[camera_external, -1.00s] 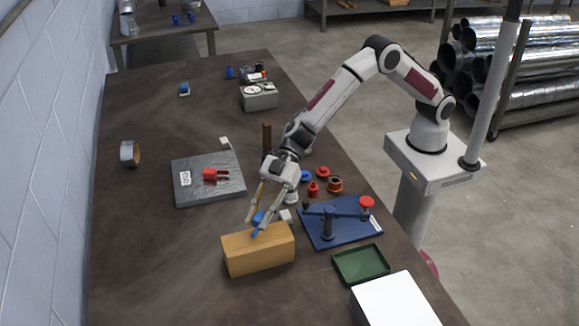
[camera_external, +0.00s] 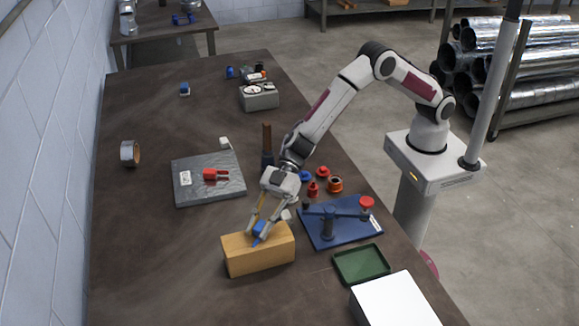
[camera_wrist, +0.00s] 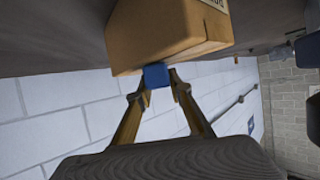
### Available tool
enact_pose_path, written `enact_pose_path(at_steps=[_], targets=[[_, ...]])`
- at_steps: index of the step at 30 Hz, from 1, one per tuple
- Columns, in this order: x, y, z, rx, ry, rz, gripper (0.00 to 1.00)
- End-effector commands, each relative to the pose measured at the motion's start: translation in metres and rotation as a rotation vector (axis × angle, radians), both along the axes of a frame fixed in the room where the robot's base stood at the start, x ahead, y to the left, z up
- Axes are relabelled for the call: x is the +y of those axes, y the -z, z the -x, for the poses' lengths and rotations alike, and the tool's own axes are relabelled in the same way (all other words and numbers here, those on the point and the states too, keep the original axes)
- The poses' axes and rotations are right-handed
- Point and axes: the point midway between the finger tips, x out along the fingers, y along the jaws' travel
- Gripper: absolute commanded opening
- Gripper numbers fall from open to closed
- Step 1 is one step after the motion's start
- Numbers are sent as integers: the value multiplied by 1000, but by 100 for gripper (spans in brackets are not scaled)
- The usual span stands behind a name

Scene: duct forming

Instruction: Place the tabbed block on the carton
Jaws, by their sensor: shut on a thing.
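The carton (camera_external: 258,254) is a tan box on the near part of the table; it fills the top of the wrist view (camera_wrist: 165,32). The tabbed block (camera_external: 259,229) is small and blue. My gripper (camera_external: 256,236) is shut on it, with a finger on each side, at the carton's top. In the wrist view the blue block (camera_wrist: 157,75) sits between the fingertips, against or very close to the carton's edge. I cannot tell whether the block touches the carton.
A blue fixture plate (camera_external: 345,233) with a red knob stands right of the carton, with a green tray (camera_external: 361,264) and a white box (camera_external: 396,301) nearer. A grey slab (camera_external: 208,188) with a red part lies behind left. The table left of the carton is clear.

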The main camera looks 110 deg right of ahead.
Motion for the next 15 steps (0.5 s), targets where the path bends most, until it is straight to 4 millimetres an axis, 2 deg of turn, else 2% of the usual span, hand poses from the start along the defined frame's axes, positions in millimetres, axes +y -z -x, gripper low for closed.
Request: enact_pose_path(at_steps=[4, 5, 6, 15], targets=[[0, 3, 0, 0, 0, 0, 0], [0, 3, 0, 0, 0, 0, 25], [0, 3, 0, 0, 0, 0, 35], [0, 3, 0, 0, 0, 0, 37]])
